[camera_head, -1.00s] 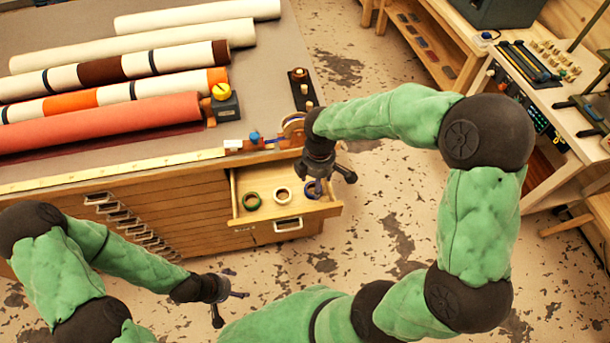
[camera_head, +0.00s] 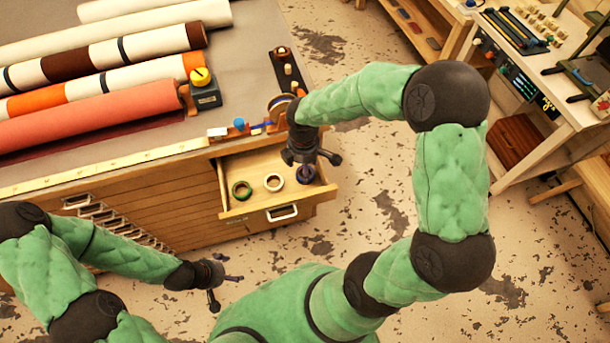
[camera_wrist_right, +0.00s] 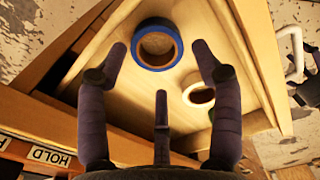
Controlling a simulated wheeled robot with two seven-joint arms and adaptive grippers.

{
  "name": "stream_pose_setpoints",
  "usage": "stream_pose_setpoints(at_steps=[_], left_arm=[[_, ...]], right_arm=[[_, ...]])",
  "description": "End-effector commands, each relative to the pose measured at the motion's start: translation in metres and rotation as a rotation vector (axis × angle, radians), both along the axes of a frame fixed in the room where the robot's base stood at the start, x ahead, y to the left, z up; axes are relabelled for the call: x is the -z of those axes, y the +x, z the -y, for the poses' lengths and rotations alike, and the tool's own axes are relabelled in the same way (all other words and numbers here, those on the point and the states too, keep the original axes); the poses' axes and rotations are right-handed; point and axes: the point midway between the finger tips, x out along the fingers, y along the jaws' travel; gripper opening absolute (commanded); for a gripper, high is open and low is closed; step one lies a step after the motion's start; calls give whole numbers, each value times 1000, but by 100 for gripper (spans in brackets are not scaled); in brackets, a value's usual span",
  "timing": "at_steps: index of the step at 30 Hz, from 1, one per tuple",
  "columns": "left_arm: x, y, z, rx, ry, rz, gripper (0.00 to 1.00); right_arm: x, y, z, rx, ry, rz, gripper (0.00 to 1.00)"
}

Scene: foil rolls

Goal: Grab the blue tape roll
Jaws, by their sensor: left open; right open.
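The blue tape roll (camera_head: 306,174) lies in the open drawer (camera_head: 234,211), at its right end in the head view. My right gripper (camera_head: 312,158) hangs over that end, partly covering the roll. In the right wrist view the blue roll (camera_wrist_right: 153,66) shows a blue outer side and a tan inner ring. My right gripper's fingers (camera_wrist_right: 160,62) are spread wide and empty, with the roll seen between and beyond the fingertips. My left gripper (camera_head: 226,284) is open and empty, in front of the cabinet and away from the drawer.
The cabinet top edge (camera_head: 150,157) runs above the drawer. A yellow-topped tool (camera_head: 205,88) and long fabric rolls lie on the top.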

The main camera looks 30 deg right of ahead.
Motion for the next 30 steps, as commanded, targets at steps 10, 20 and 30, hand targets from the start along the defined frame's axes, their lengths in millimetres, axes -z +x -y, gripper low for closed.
stream_pose_setpoints(at_steps=[10,20,30], left_arm=[[14,0,0,0,0,0,78],[14,0,0,0,0,0,78],[13,0,0,0,0,0,78]], right_arm=[[33,1,1,0,0,0,66],[33,1,1,0,0,-1,22],[31,1,1,0,0,0,22]])
